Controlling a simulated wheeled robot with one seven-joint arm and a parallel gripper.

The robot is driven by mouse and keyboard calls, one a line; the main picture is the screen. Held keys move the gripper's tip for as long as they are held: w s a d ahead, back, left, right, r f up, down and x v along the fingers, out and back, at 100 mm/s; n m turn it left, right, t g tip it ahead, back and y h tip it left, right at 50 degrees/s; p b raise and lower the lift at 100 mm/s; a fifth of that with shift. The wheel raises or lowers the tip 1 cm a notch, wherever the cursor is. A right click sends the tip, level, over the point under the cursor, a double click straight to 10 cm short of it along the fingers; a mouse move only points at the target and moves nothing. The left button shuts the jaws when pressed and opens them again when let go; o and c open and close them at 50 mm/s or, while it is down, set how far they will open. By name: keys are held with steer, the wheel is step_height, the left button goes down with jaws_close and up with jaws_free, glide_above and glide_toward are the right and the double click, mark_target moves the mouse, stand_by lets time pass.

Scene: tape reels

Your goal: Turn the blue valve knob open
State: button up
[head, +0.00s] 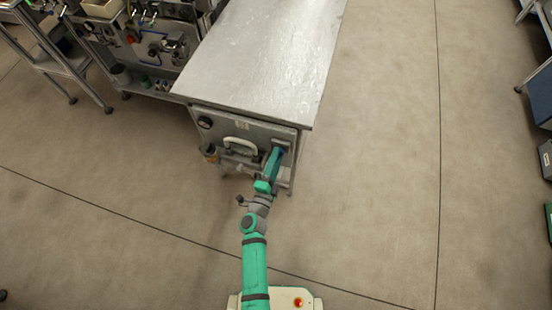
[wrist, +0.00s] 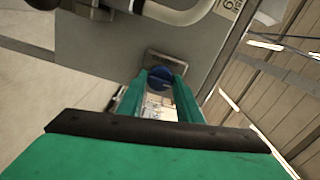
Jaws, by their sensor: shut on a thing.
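The blue valve knob (wrist: 158,77) sits on a small metal plate on the grey cabinet's front panel, in the middle of the wrist view. My gripper (wrist: 161,80) reaches straight to it, with one green finger on each side, shut on the knob. In the head view, my gripper (head: 276,154) meets the right part of the panel, below the bench's front edge. It mostly hides the knob there. How far the knob is turned cannot be told.
A metal-topped bench (head: 265,50) extends back from the panel. A pale curved handle (head: 240,144) and a dark round gauge (head: 205,123) are left of my gripper. Equipment with a blue tube (head: 155,50) stands at the back left. The floor (head: 385,150) on the right is clear.

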steer(key=shift+s+f, duration=0.1)
stand_by(0.3)
steer(key=o, duration=1)
steer(key=shift+o, duration=0.2)
steer(key=v, duration=1)
steer(key=shift+s+a, duration=0.15)
steer(key=shift+s, duration=0.2)
